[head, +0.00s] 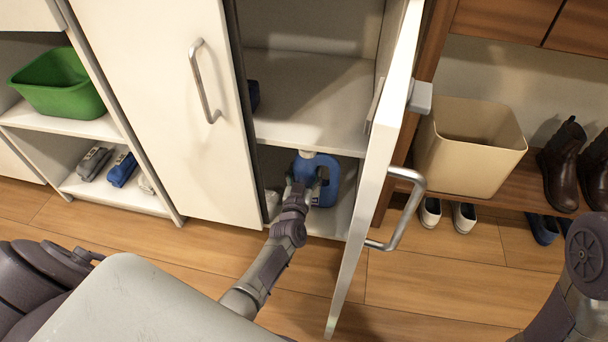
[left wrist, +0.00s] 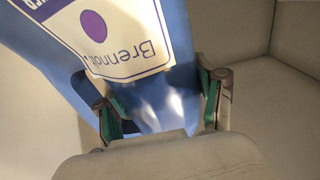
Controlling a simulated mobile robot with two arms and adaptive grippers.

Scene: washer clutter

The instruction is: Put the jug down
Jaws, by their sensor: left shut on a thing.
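The jug (head: 326,184) is blue with a pale cap. It is inside the lower compartment of the open cabinet, below the shelf. In the left wrist view the jug (left wrist: 160,95) fills the middle and shows a white label with a purple dot. My left gripper (head: 300,190) reaches into the compartment and is shut on the jug. Its green-padded fingers (left wrist: 160,115) sit on both sides of the jug. Whether the jug's base touches the compartment floor is hidden. My right gripper is not in view; only part of my right arm shows at the right edge.
The open cabinet door (head: 385,150) stands just right of my left arm. A closed door (head: 165,100) is to the left. A pale thing (head: 272,200) sits left of the jug. A green bin (head: 60,85), a beige bin (head: 470,150) and boots (head: 562,165) stand on shelves farther out.

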